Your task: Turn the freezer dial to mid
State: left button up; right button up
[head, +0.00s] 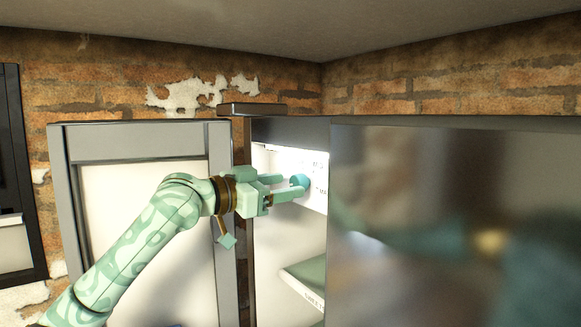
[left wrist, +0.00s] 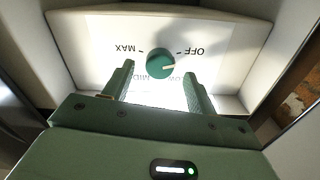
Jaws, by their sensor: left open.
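The freezer dial (head: 299,180) is a round teal knob on a white panel (head: 318,168) inside the open cabinet. In the left wrist view the dial (left wrist: 158,60) shows upside-down labels: MAX at left, OFF at right, MID below, with further text partly hidden. Its pale pointer mark points right in that picture, a little below OFF. My left gripper (head: 293,187) is open, its fingers reaching toward the panel on either side of the dial. In the left wrist view the fingers (left wrist: 160,70) stand apart from the knob, with gaps visible. My right gripper is not in view.
A grey-framed door (head: 82,215) stands open behind my left arm. A shiny steel front (head: 440,220) fills the right side, close to my left gripper. A pale shelf or drawer edge (head: 302,285) lies below the dial. Brick walls (head: 400,92) stand behind.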

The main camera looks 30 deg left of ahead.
aim_at(297, 180)
pick_arm(q)
jog(key=shift+p+x, duration=0.3)
jog(key=shift+x, duration=1)
jog(key=c, duration=1)
